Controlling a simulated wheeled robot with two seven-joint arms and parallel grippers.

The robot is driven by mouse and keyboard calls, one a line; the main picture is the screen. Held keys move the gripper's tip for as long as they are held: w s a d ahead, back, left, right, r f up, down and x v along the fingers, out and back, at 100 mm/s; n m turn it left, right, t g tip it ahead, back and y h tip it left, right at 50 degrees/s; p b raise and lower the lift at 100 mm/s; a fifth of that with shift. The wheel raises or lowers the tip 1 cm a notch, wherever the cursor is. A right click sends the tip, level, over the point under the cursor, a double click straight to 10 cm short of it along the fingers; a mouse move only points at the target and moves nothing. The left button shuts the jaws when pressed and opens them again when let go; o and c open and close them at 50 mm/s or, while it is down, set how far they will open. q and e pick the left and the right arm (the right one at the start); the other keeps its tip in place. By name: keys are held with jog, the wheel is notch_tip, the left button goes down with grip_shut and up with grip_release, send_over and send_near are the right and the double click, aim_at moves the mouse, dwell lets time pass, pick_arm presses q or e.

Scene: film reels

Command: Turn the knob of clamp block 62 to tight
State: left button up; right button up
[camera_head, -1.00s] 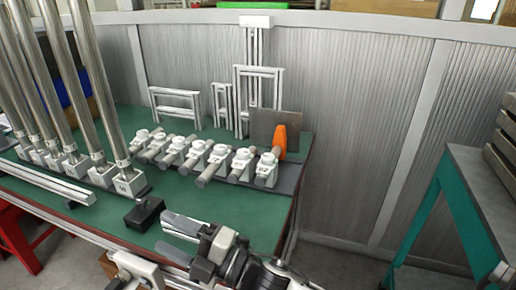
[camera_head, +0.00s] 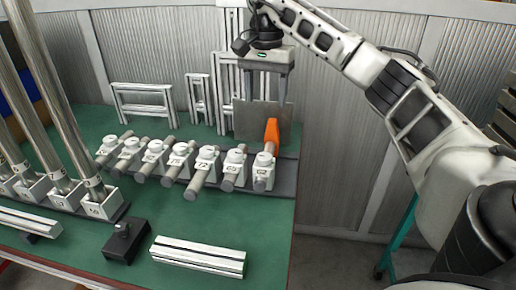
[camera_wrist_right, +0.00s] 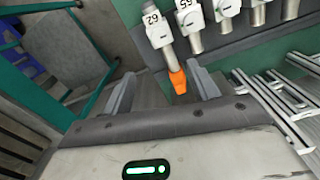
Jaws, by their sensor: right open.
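Clamp block 62 (camera_head: 263,173) is the rightmost white block in the row on the green table. Its number shows upside down on the block in the right wrist view (camera_wrist_right: 158,32). A grey rod runs through it, with an orange piece (camera_head: 272,132) at the far end, also visible in the right wrist view (camera_wrist_right: 178,82). My right gripper (camera_head: 264,99) is open and empty, pointing down above and behind block 62. In the wrist view the orange piece appears between its fingers (camera_wrist_right: 162,88), apart from both. My left gripper is not in view.
Several similar clamp blocks (camera_head: 207,157) stand close together left of block 62. Tall posts rise at left. A black block (camera_head: 126,241) and a white rail (camera_head: 197,257) lie in front.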

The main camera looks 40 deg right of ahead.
aim_at(265, 156)
notch_tip(265, 156, down, 16)
jog(key=shift+r+b, duration=0.1)
jog(key=shift+b, duration=0.45)
jog(key=c, duration=1)
